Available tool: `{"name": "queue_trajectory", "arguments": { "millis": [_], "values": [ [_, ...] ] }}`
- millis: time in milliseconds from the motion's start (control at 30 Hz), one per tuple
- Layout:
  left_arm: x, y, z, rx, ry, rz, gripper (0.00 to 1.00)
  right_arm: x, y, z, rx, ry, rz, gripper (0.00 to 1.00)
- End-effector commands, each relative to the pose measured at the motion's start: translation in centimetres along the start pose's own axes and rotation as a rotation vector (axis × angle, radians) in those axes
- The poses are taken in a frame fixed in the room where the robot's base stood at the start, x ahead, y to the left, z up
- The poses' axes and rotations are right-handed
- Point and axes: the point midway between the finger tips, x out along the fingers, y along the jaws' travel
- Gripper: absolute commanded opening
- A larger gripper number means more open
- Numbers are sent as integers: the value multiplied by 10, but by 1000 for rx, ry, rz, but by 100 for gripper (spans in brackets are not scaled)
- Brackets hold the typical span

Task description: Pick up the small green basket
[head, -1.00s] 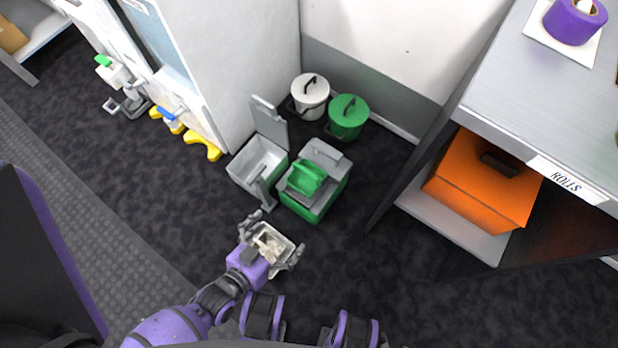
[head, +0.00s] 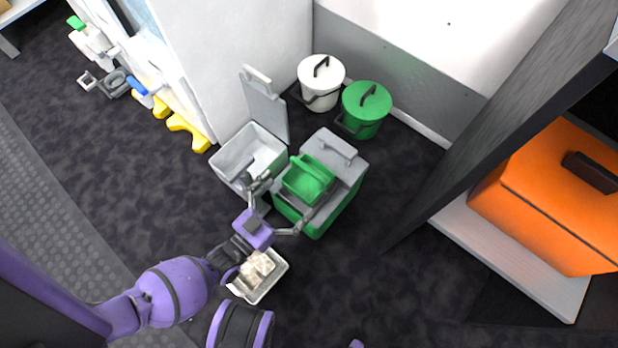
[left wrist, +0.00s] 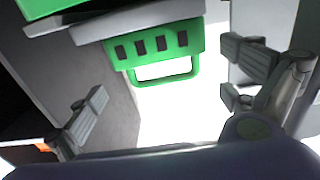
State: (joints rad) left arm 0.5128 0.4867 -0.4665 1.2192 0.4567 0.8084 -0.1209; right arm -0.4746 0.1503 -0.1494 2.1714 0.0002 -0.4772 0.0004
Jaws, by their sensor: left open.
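The small green basket (head: 308,178) sits on the grey lid of a green-bodied bin (head: 318,226). My left gripper (head: 284,198) is open and empty, just in front of the basket in the head view, its fingers spread to either side. My right gripper is not in view.
An open grey bin (head: 230,160) with a raised lid stands left of the green-bodied bin. White (head: 321,85) and green (head: 366,108) lidded buckets stand behind. A tray (head: 272,285) of pale lumps is below my left gripper. A shelf with an orange box (head: 550,200) is right.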

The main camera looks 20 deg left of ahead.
Motion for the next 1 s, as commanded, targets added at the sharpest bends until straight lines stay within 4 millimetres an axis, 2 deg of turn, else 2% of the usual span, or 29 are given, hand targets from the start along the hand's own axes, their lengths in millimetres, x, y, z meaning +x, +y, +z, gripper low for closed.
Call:
{"name": "queue_trajectory", "arguments": {
  "millis": [333, 600, 833, 1000],
  "values": [
    [34, -1, -1, 0, 1, 1, 100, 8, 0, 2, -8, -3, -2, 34],
    [72, -2, -2, 0, 0, 1, 100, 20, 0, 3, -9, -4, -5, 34],
    [75, -1, -3, 1, -1, 1, 100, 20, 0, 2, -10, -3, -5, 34],
    [74, -1, -3, 0, -1, 1, 79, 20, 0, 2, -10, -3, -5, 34]
  ]
}}
